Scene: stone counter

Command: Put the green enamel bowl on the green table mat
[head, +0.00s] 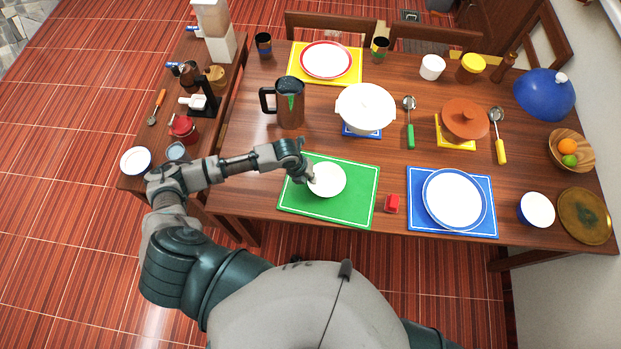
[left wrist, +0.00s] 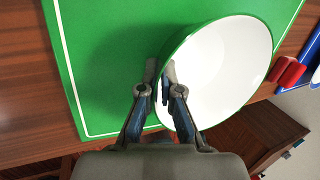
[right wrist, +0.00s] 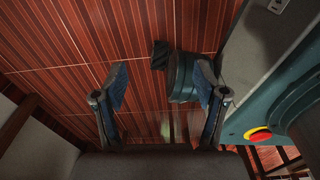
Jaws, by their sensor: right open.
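The green enamel bowl (head: 328,181), white inside with a green outer wall, is over the green table mat (head: 345,216) near its middle. The bowl also shows in the left wrist view (left wrist: 225,70), with the white-lined mat (left wrist: 100,45) under it. My left gripper (head: 309,175) is at the bowl's left rim. In the left wrist view my left gripper's fingers (left wrist: 160,78) pinch the rim, one outside and one inside. I cannot tell whether the bowl's base touches the mat. My right gripper (right wrist: 162,82) is open and empty above the tiled floor.
A red block (head: 392,204) lies right of the green mat. Beyond is a blue mat (head: 420,220) with a plate. A dark pitcher (head: 290,103) and a white pot (head: 366,105) stand behind. A side table (head: 150,120) is at left.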

